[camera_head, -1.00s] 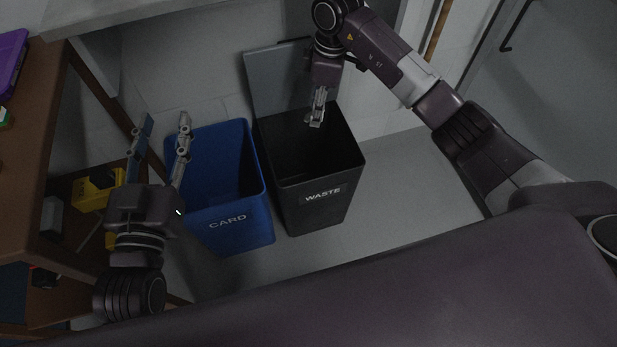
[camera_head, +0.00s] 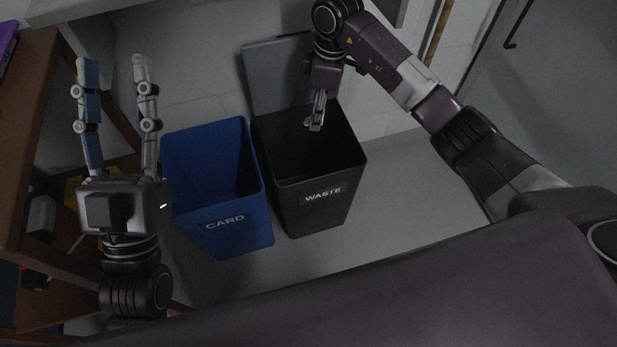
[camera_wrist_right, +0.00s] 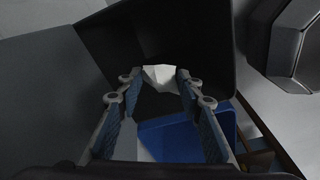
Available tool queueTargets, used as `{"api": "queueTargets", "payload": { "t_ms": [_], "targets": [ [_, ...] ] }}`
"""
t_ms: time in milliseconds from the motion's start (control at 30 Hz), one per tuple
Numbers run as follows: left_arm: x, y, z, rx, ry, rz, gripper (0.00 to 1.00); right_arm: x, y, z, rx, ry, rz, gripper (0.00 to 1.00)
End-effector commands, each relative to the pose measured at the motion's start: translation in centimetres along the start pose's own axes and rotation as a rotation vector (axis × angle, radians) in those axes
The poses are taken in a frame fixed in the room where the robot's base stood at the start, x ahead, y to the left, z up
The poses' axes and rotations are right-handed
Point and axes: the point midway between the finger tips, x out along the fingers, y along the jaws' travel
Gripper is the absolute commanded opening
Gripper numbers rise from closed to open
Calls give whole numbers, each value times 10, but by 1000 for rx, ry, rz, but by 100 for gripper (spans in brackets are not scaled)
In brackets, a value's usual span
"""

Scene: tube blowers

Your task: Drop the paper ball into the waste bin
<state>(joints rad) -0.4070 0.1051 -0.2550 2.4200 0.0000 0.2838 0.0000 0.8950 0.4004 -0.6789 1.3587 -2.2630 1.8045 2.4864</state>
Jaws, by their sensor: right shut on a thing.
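The black waste bin (camera_head: 318,217), marked WASTE, stands open with its grey lid (camera_head: 275,78) raised behind it. My right gripper (camera_head: 314,122) points down over the bin's mouth. In the right wrist view, my right gripper (camera_wrist_right: 158,78) is shut on the white paper ball (camera_wrist_right: 160,73) at its fingertips, with the dark bin (camera_wrist_right: 165,30) behind. In the head view the ball is too small to tell from the fingertips. My left gripper (camera_head: 115,66) is open and empty, fingers pointing up the picture, left of the bins.
A blue bin (camera_head: 228,238) marked CARD stands close to the left of the waste bin. It also shows in the right wrist view (camera_wrist_right: 180,141). A brown wooden shelf unit (camera_head: 30,120) is at the left. Clear floor (camera_head: 395,200) lies right of the waste bin.

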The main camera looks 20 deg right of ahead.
Motion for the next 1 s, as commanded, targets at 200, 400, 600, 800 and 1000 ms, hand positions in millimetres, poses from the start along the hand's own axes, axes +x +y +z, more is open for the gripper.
{"api": "queueTargets", "payload": {
  "t_ms": [200, 400, 600, 800, 1000],
  "targets": [
    [-1, 1, -10, -3, 49, 2, 40, 2, 0, 0, 0, 0, 0, 21],
    [-1, 1, -11, -3, 52, 2, 40, 2, 0, 0, 0, 0, 0, 21],
    [0, 1, -11, -2, 52, 2, 40, 2, 0, 0, 0, 0, 0, 48],
    [0, 1, -11, -2, 52, 2, 40, 2, 0, 0, 0, 0, 0, 54],
    [1, 1, -13, -4, 48, 1, 40, -1, 0, 0, 0, 0, 0, 54]
  ]
}}
